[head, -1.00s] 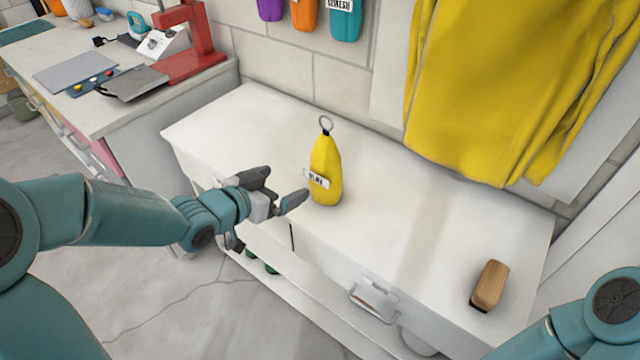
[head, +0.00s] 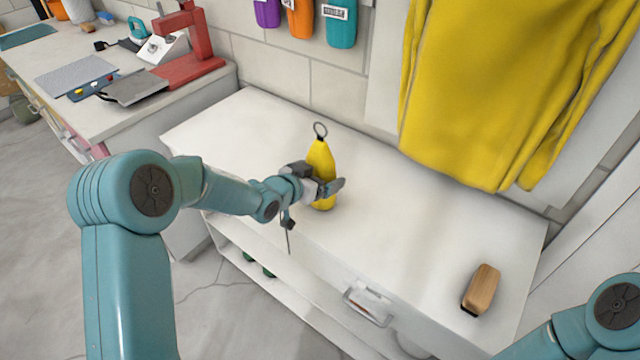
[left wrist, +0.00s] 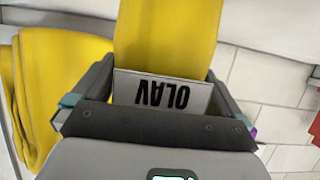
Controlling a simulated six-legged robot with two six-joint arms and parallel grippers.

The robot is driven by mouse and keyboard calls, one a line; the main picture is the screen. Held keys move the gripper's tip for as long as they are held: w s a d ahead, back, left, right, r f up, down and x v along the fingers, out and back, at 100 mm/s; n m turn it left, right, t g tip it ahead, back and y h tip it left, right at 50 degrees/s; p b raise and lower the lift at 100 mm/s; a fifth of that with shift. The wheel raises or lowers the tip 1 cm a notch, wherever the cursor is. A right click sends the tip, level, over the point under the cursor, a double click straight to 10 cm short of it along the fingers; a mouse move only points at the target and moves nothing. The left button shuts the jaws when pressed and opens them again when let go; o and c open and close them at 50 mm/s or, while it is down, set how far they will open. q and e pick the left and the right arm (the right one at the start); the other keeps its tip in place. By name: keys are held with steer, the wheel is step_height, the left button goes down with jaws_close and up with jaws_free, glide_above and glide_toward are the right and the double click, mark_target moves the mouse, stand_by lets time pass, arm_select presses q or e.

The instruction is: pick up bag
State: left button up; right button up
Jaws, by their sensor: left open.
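The yellow bag (head: 321,158) stands upright on the white cabinet top, with a metal ring at its top. My left gripper (head: 327,184) is open at the bag's lower half and hides part of it in the head view. In the left wrist view the bag (left wrist: 167,32) rises between the two fingers of the left gripper (left wrist: 160,85), with its white label reading OLAV, upside down, facing the palm. I cannot tell whether the fingers touch the bag. My right gripper is out of view; only part of my right arm shows at the lower right.
The white cabinet top (head: 400,250) has free room around the bag. A wooden-backed brush (head: 481,289) lies at its right end. A large yellow cloth (head: 480,100) hangs on the wall behind. Purple, orange and teal pouches (head: 340,24) hang above. A bench with a red stand (head: 190,50) is at the left.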

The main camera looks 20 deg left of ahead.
mark_target(317, 147)
arm_select(q)
steer(key=shift+r, duration=0.1)
steer(key=c, duration=1)
step_height(317, 147, up, 9)
steer(key=shift+p, duration=0.45)
steer(key=shift+c, duration=0.2)
step_height(317, 147, up, 11)
steer(key=p, duration=0.5)
